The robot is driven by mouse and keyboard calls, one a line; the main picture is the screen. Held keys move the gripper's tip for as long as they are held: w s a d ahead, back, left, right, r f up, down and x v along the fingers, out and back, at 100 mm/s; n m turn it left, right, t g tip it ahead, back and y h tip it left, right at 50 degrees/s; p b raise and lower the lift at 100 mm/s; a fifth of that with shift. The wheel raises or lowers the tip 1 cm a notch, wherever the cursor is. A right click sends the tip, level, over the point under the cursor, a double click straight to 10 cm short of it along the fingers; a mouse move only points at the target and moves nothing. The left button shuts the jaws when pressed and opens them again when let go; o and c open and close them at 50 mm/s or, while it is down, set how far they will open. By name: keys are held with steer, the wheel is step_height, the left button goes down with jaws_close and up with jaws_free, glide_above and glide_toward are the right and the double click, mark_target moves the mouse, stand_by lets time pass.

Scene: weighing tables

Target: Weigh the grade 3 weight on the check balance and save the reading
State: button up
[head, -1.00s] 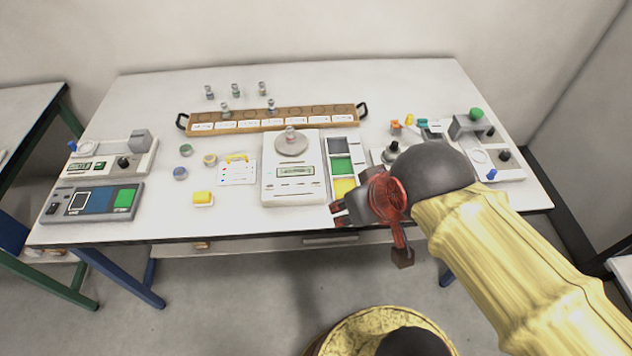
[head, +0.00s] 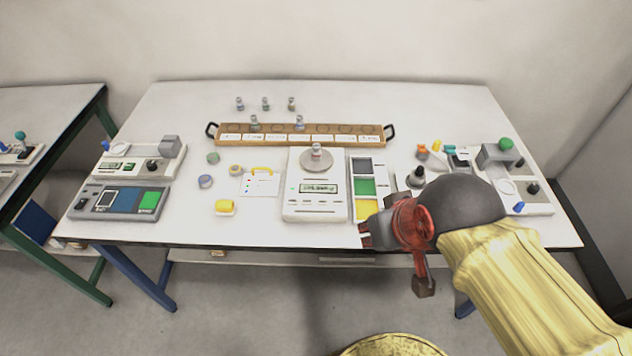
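A white balance (head: 300,208) with a round pan and a lit display (head: 320,189) stands mid-table; its display digits are too small to read. A small metal weight (head: 317,151) stands upright on its pan. Two similar weights (head: 254,122) (head: 299,122) stand at the wooden rack (head: 225,129) with labelled places, and three (head: 240,104) (head: 265,104) (head: 291,104) stand behind it. Grade marks are not legible. My gripper (head: 364,233) is over the table's front edge, right of the balance, by the yellow pad, apart from the weights. Whether its fingers are open is unclear.
A panel (head: 362,166) with dark, green and yellow pads adjoins the balance. Instruments (head: 118,199) (head: 165,168) stand at left, others (head: 530,194) at right. A card (head: 262,186), a yellow block (head: 225,207) and several small round pieces (head: 205,181) lie left of the balance.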

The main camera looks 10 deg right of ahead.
jaws_close()
stand_by(1.2)
